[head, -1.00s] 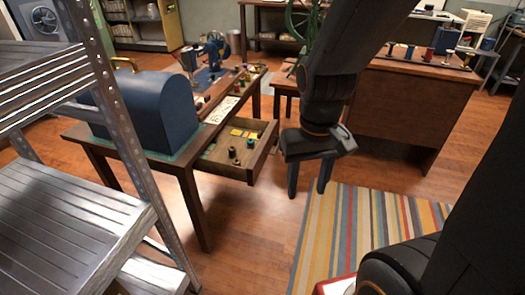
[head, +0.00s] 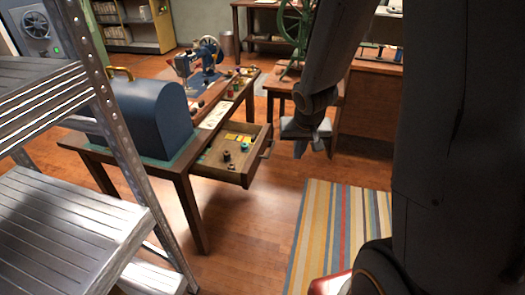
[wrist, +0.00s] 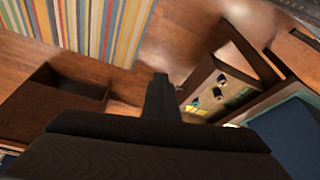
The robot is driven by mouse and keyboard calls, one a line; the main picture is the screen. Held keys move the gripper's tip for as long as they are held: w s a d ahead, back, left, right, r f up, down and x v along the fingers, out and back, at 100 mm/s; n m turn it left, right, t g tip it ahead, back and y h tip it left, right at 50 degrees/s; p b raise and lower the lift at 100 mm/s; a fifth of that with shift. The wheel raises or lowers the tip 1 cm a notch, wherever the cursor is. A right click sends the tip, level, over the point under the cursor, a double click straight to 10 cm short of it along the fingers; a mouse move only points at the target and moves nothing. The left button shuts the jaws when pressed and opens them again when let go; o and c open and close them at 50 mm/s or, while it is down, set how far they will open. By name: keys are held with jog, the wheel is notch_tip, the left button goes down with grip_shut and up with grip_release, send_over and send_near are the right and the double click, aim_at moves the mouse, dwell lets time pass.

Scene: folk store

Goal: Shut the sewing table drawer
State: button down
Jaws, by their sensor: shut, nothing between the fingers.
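The sewing table (head: 187,185) stands left of centre in the head view, with a blue sewing machine (head: 203,58) at its far end. Its wooden drawer (head: 236,178) is pulled well out toward the right and holds several thread spools and yellow cards. The drawer handle (head: 267,149) is on its right-hand front. My gripper (head: 311,148) is shut and empty, right of the drawer front and apart from it. In the wrist view the open drawer (wrist: 204,76) shows at the right, and my gripper (wrist: 160,95) points toward the floor beside it.
A dark blue domed case (head: 150,117) sits on the table's near end. A metal shelf rack (head: 60,215) stands close at the left. A striped rug (head: 338,225) lies at the right. Bare floor (head: 260,225) lies between rug and table. A wooden desk (head: 365,110) stands behind my arm.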

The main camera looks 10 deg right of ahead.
jog(key=w+f+t+y+p, duration=0.1)
jog(key=w+f, duration=0.2)
jog(key=w, duration=0.3)
jog(key=m+t+y+p, duration=0.2)
jog(key=p, duration=0.1)
send_near(257, 157)
jog(key=d+x, duration=0.1)
jog(key=x, duration=0.3)
jog(key=shift+w+a+f+p, duration=0.3)
jog(key=shift+f+p, duration=0.05)
jog(key=shift+f, duration=0.05)
